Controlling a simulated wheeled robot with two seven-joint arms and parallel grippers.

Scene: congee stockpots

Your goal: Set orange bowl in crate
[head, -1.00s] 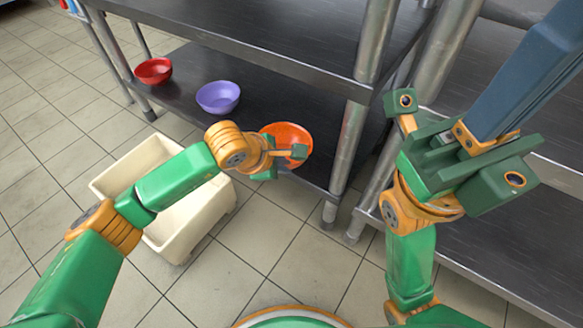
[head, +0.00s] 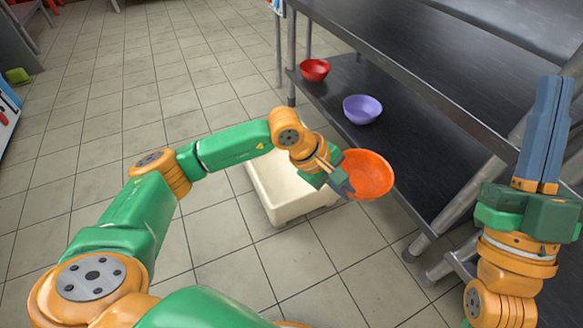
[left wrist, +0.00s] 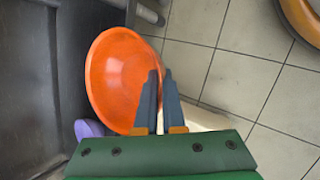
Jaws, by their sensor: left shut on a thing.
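The orange bowl (head: 368,174) is held by its rim in my left gripper (head: 343,187), in front of the lower shelf's edge. It is tilted, with its inside toward the head camera. In the left wrist view, the fingers (left wrist: 160,95) close on the right side of the bowl (left wrist: 118,75). The cream crate (head: 291,213) stands on the floor, left of the bowl and lower down. My left forearm and gripper hide part of it, and the visible part of its inside looks empty. My right gripper (head: 546,130) is shut and empty at the right, its fingers pointing up.
A red bowl (head: 315,70) and a purple bowl (head: 362,109) stand on the dark lower shelf (head: 410,150) of a metal rack. A rack leg (head: 465,205) stands right of the orange bowl. The tiled floor (head: 110,120) left of the crate is open.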

